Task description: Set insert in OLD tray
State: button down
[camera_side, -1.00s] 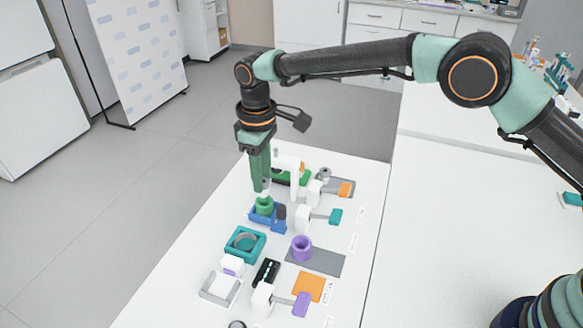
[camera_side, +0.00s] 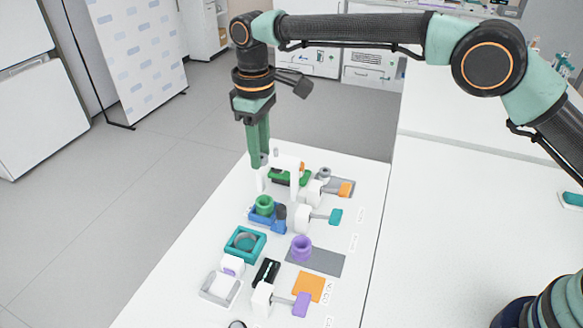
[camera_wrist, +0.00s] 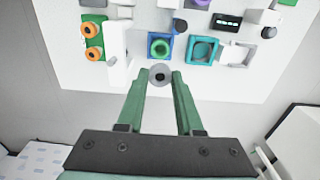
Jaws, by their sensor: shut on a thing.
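My gripper (camera_side: 259,156) is shut on a small grey round insert (camera_wrist: 160,75) with a dark centre. The insert sits between the fingertips in the wrist view, held above the table near its far left edge. The green ring (camera_side: 265,204) stands in the blue holder (camera_side: 262,222), nearer than the gripper. A light grey tray (camera_side: 207,298) lies at the near left of the table. I cannot read the labels, so I cannot tell which tray is marked OLD.
A white post (camera_side: 295,176) and a green block with orange rings (camera_wrist: 92,34) stand close to the gripper. A teal square frame (camera_side: 245,245), a purple ring (camera_side: 301,247) and an orange pad (camera_side: 309,287) are further toward the camera.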

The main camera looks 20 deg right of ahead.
jog(key=d, duration=2)
jog(key=shift+d+f, duration=0.15)
jog(key=shift+f, duration=2.8)
jog(key=shift+d+f, duration=0.15)
jog(key=shift+f, duration=2.8)
jog(key=shift+f, duration=0.15)
jog(key=shift+c, duration=2.4)
grip_release()
